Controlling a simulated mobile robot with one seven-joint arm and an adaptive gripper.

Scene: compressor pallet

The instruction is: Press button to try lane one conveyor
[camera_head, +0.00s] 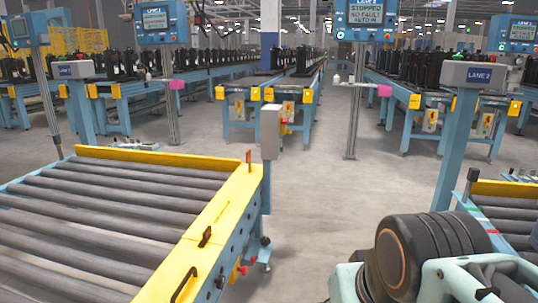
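A roller conveyor (95,205) with grey rollers and yellow side rails fills the lower left. Behind it, a grey box on a blue post carries a small blue lane label (72,69), its number too small to read surely. Another grey box labelled LANE 2 (473,75) tops a blue post at right. I cannot make out a button for lane one. My dark, round arm joint shows at lower right; my gripper is not in view.
A central screen (365,12) reads STOPPED, NO FAULT. Other screens stand at left (157,22) and right (521,30). Conveyors with black compressors (125,64) line the back. Bare grey floor (325,205) lies between the left conveyor and the right-hand rollers (508,217).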

